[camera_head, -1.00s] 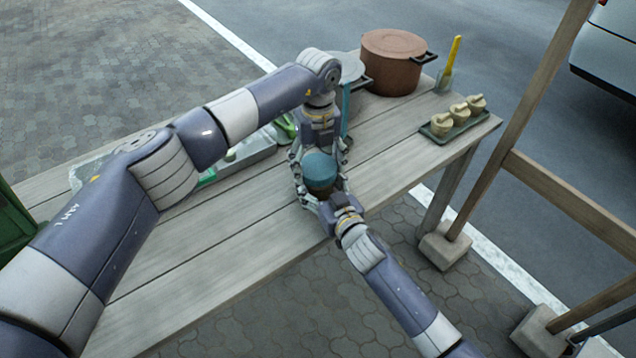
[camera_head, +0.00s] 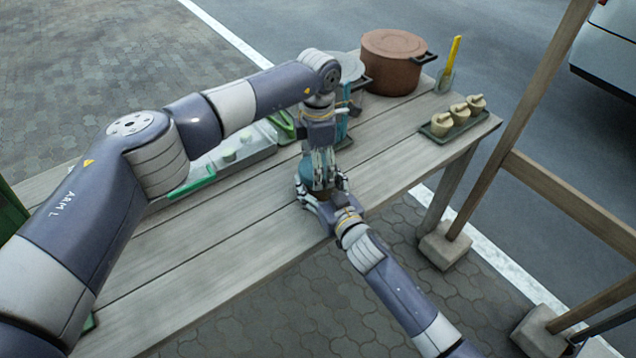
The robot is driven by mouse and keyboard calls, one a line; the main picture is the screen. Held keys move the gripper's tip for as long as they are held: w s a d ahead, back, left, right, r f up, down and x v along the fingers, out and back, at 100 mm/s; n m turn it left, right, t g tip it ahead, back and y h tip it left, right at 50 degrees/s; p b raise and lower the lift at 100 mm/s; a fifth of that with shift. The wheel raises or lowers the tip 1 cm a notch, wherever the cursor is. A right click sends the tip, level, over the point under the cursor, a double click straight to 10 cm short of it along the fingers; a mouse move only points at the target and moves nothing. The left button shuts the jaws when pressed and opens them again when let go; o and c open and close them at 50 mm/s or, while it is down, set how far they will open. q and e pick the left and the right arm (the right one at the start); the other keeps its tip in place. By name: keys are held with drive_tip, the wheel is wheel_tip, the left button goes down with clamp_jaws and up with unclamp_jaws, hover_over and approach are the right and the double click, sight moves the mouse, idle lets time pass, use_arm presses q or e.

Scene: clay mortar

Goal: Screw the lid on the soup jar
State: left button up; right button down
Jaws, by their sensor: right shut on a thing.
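The soup jar (camera_head: 320,195) stands near the front edge of the wooden table, mostly hidden by my grippers. My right gripper (camera_head: 322,190) is shut on its lower body from the front. A teal-blue lid (camera_head: 306,170) shows in slivers on top of the jar. Whether it is seated cannot be told. My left gripper (camera_head: 322,172) points down over the lid from above, its fingers close in front of and around it. Whether these fingers press on the lid or stand apart from it is not clear.
A brown pot (camera_head: 392,62) stands at the back of the table (camera_head: 215,245). A clear green-edged container (camera_head: 235,155) lies behind my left arm.

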use_arm(q)
drive_tip(key=o, duration=1.2)
drive_tip(key=shift+f, duration=0.1)
drive_tip(key=shift+o, duration=0.2)
wheel_tip(320, 180, up, 12)
use_arm(e)
drive_tip(key=shift+c, duration=1.6)
unclamp_jaws()
